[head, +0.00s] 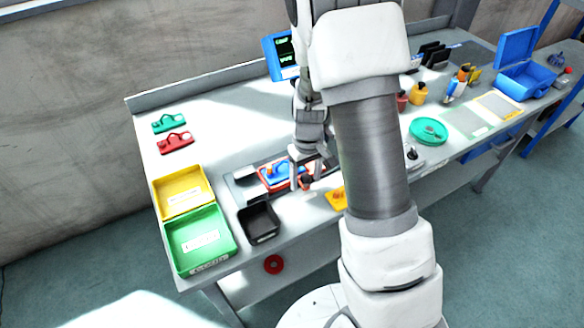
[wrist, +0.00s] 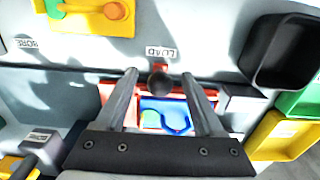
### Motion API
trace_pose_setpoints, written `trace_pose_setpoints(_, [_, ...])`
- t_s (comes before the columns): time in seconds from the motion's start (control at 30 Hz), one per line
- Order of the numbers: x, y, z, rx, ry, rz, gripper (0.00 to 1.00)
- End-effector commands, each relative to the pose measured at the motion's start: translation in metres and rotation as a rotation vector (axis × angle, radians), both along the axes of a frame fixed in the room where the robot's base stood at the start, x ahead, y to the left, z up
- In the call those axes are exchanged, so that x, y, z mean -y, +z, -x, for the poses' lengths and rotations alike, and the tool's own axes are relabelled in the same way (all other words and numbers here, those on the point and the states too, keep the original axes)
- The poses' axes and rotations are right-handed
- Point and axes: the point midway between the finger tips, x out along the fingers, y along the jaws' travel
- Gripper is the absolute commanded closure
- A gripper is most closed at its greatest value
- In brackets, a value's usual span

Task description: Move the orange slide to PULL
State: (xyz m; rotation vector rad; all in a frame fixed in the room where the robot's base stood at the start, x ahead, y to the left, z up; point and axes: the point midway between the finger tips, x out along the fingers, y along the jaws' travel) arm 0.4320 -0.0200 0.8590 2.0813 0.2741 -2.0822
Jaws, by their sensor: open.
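The orange slide shows in the wrist view as a small orange-red piece (wrist: 160,67) with a dark round knob (wrist: 159,84), beside a white label reading LOAD (wrist: 161,52). A PULL label cannot be made out. My gripper (wrist: 159,74) is open, one finger on each side of the knob; contact cannot be told. In the head view my gripper (head: 306,178) is low over the front of the grey fixture (head: 246,190). A blue part (head: 277,174) lies in a red-edged bed there, and also shows between the fingers in the wrist view (wrist: 165,112).
Green (head: 169,123) and red (head: 176,142) handled parts lie at back left. My arm hides part of the bench.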

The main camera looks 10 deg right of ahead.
Motion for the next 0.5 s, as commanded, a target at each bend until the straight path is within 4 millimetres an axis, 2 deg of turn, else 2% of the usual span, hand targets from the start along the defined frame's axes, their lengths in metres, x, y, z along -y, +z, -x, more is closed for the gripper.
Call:
trace_pose_setpoints(0.03, [0.0000,0.0002,0.0000,0.000,0.000,0.000,0.34])
trace_pose_setpoints(0.37, [0.0000,0.0003,-0.0001,0.000,0.000,0.000,0.93])
trace_pose_setpoints(0.5, [-0.0050,0.0007,0.0011,0.000,0.002,0.000,0.94])
